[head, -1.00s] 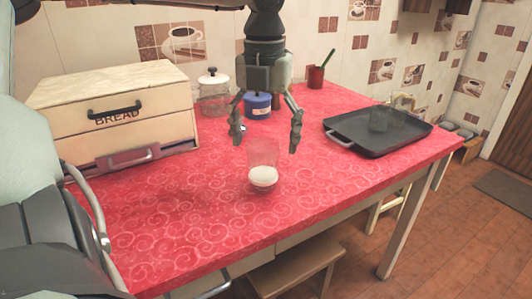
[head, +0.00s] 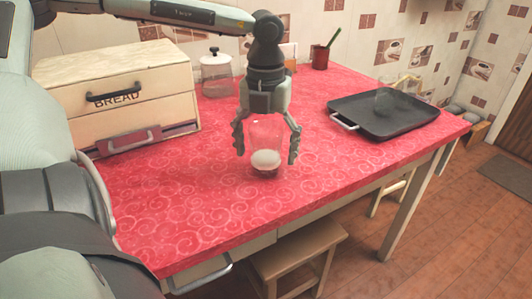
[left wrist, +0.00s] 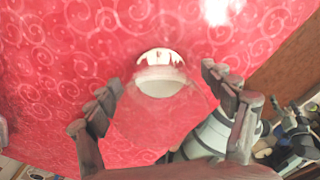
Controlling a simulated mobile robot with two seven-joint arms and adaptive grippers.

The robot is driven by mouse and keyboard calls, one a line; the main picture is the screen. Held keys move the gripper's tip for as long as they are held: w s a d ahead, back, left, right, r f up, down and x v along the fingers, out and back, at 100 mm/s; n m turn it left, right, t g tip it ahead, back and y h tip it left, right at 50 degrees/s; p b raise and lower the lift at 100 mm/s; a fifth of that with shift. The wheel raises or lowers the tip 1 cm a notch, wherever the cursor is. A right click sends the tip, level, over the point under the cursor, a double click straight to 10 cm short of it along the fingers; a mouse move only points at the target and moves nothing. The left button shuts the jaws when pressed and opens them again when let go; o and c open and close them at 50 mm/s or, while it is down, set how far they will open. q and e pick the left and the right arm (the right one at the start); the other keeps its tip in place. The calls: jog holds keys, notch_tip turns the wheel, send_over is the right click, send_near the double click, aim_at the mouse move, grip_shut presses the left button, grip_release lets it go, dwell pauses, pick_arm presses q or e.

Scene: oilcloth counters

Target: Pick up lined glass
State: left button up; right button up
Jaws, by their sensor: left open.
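A clear glass (head: 266,136) stands upright on the red counter, with something white and rounded showing in its lower part. My left gripper (head: 267,154) points down over it, open, with one finger on each side of the glass. In the left wrist view the glass (left wrist: 160,78) shows between the two spread fingers (left wrist: 163,95), with gaps on both sides. I cannot make out lines on it. My right gripper is not in view.
The black tray (head: 368,122) lies at the right of the red counter (head: 215,215). A bread box (head: 115,95) and a lidded glass jar (head: 215,75) stand at the back left; a red cup (head: 320,57) stands behind. The counter's front is clear.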

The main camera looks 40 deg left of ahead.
pick_arm(q)
jog(key=c, duration=1.4)
jog(key=shift+c, duration=0.3)
jog(key=shift+r, duration=0.15)
